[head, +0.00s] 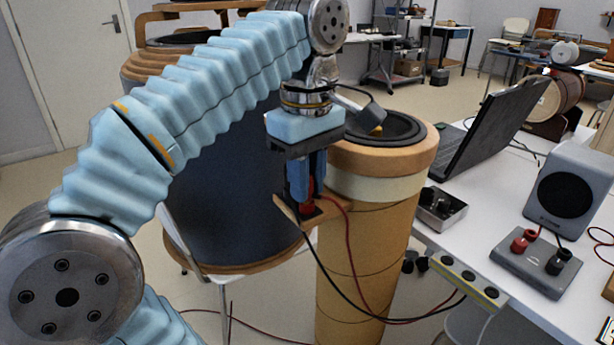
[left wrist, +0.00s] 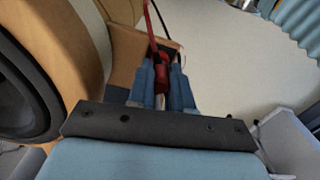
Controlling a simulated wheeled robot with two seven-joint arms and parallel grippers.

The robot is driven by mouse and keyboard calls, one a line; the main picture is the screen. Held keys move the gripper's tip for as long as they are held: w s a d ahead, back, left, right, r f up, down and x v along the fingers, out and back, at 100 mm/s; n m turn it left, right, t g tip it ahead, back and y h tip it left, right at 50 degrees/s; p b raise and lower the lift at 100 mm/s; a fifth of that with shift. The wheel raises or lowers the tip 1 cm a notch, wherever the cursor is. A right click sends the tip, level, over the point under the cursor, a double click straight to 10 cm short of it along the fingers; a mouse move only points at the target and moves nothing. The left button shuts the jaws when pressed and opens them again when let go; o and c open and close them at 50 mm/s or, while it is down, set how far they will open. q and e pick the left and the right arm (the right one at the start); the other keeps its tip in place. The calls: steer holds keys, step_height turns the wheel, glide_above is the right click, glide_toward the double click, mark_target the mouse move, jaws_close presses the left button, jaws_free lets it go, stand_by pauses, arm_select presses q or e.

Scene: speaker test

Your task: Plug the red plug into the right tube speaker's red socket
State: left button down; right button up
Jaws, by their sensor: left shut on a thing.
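The right tube speaker (head: 375,215) is a tall orange-brown cylinder with a pale band and a black cone on top. A small wooden terminal plate (head: 287,208) juts from its left side; the plate also shows in the left wrist view (left wrist: 122,62). My left gripper (head: 306,198) points down over this plate. Its blue fingers are shut on the red plug (left wrist: 162,75), whose red lead (head: 347,230) runs from it. The fingers hide the red socket, and I cannot tell whether the plug is in it. My right gripper is out of view.
A white table (head: 472,212) at the right holds a laptop (head: 490,125), a grey speaker (head: 568,190), and a grey box with red and black terminals (head: 535,264). A black lead (head: 335,284) hangs below the plate. A large dark drum-like body (head: 220,170) stands left of the speaker.

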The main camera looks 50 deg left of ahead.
arm_select(q)
steer(key=shift+f, duration=0.25)
steer(key=c, duration=1)
jaws_free()
steer(key=shift+o, duration=0.2)
